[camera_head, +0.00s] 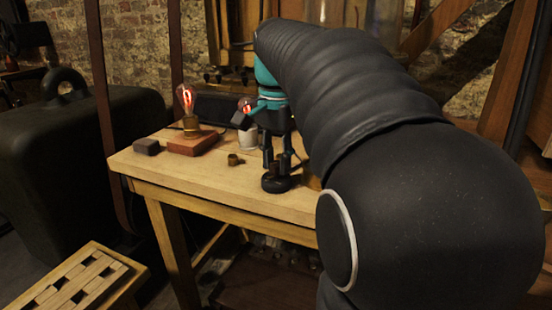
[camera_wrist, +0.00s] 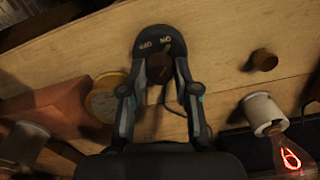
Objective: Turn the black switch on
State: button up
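The black switch (camera_head: 275,185) stands on the wooden table, with a round dark base. In the wrist view its black plate (camera_wrist: 160,38) carries the labels ON and OFF, and a dark brownish knob (camera_wrist: 157,66) rises from it. My gripper (camera_head: 277,160) points down over the switch. In the wrist view my gripper (camera_wrist: 160,72) has its two fingers apart, one on each side of the knob. A gap seems to remain between the fingers and the knob; contact cannot be told. The knob's exact direction is unclear.
A glowing bulb (camera_head: 186,100) stands on a reddish wooden block (camera_head: 194,144) on the table (camera_head: 220,185). A dark block (camera_head: 146,146), a small brass cylinder (camera_head: 233,160) and a white holder (camera_head: 248,138) with another glowing bulb (camera_wrist: 288,156) stand nearby. The table's front edge is close to the switch.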

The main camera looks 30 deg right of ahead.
aim_at(277, 163)
jog(key=o, duration=0.3)
jog(key=shift+o, duration=0.2)
notch_tip(277, 163, up, 12)
dwell(0.5)
dwell(0.4)
jog(key=s+a+f+n+t, duration=0.2)
jog(key=s+a+f+n, duration=0.2)
jog(key=f, duration=0.4)
jog(key=s+a+f+n+t, duration=0.1)
jog(key=s+a+f+n, duration=0.3)
jog(key=f, duration=0.5)
jog(key=s+a+f+n+t, duration=0.2)
jog(key=s+a+f+n, duration=0.2)
jog(key=f, duration=0.5)
jog(key=shift+s+a+n+t, duration=0.35)
jog(key=shift+s+n, duration=0.25)
jog(key=shift+s, duration=0.35)
